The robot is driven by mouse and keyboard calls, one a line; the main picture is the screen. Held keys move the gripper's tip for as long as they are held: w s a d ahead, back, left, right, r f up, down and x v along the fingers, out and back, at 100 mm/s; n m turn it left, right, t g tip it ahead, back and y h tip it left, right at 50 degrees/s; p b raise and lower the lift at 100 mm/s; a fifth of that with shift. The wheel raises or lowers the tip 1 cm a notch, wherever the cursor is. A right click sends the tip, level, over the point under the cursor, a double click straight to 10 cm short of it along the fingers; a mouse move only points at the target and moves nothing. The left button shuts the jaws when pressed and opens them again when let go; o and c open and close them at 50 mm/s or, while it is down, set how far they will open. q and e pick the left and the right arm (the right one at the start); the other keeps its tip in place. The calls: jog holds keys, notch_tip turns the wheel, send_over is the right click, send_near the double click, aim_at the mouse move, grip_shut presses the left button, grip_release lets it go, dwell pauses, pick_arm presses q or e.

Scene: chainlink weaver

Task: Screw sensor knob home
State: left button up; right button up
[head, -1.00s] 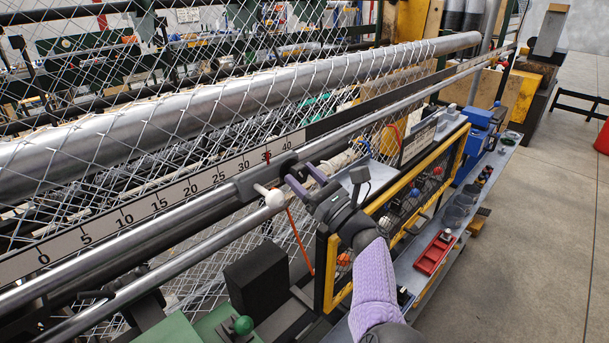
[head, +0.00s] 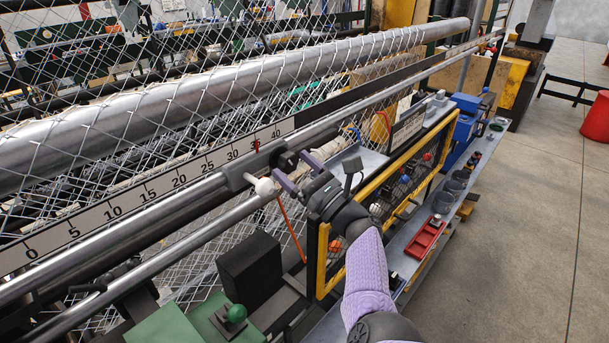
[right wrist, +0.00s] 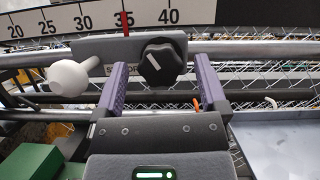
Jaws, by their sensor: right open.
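The sensor knob is a black lobed knob (right wrist: 162,62) with a white mark, on a grey sensor block (right wrist: 100,47) on the rail below the scale. In the head view the knob (head: 288,160) is small and dark, just beyond the fingertips. My right gripper (head: 293,173) is open. In the right wrist view its purple fingers (right wrist: 160,80) stand one on each side of the knob's lower part; I cannot tell if they touch it. A white ball-ended lever (right wrist: 72,76) is left of the fingers. The left gripper does not show.
A numbered scale (head: 150,192) with a red pointer (head: 257,145) runs above the rail. Open floor is at right.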

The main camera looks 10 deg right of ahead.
jog(key=v, duration=0.9)
jog(key=shift+b, duration=0.4)
jog(key=shift+s+f, duration=0.1)
